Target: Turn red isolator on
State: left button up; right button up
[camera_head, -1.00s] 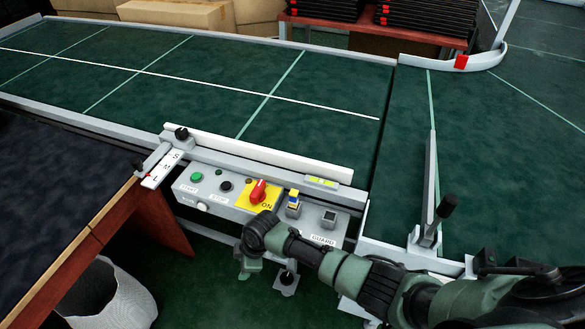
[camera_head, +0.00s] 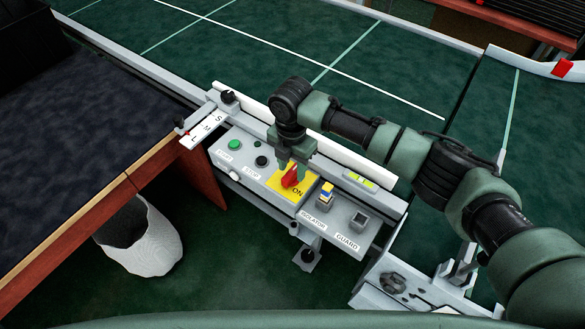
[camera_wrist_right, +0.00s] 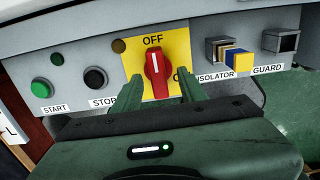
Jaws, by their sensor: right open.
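The red isolator (camera_head: 290,176) is a rotary knob on a yellow plate (camera_head: 303,181) on the grey control panel. The knob (camera_wrist_right: 156,72) also shows in the right wrist view, its white line pointing up at OFF on the plate (camera_wrist_right: 134,47). The ON label is partly hidden there by a finger. My right gripper (camera_head: 294,169) is just above the knob, pointing down at it. In the right wrist view my right gripper (camera_wrist_right: 160,92) is open, one finger on each side of the knob, with gaps to it. My left gripper is not in view.
The panel has a green START button (camera_head: 234,144), a black STOP button (camera_head: 261,161), a blue and yellow isolator block (camera_head: 325,194) and a GUARD socket (camera_head: 359,218). The green conveyor (camera_head: 400,60) lies behind. A dark table (camera_head: 60,140) stands at left, above a white bin (camera_head: 146,243).

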jog(key=shift+w+f, duration=0.15)
jog(key=shift+f, duration=0.95)
grip_shut()
jog(key=shift+a+m+p, duration=0.1)
jog(key=shift+m+p, duration=0.3)
jog(key=shift+p, duration=0.05)
jog(key=m+p, duration=0.2)
jog(key=shift+r+m, duration=0.25)
jog(key=shift+m, duration=0.15)
jog(key=m+p, duration=0.3)
jog(key=m, duration=0.1)
jog(key=shift+m+p, duration=0.3)
jog(key=m+p, duration=0.3)
jog(key=m, duration=0.2)
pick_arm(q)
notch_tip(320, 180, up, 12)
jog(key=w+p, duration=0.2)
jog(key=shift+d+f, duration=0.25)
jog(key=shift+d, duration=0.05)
pick_arm(e)
jog(key=m, duration=0.4)
jog(key=shift+w+f, duration=0.1)
jog(key=shift+m, duration=0.5)
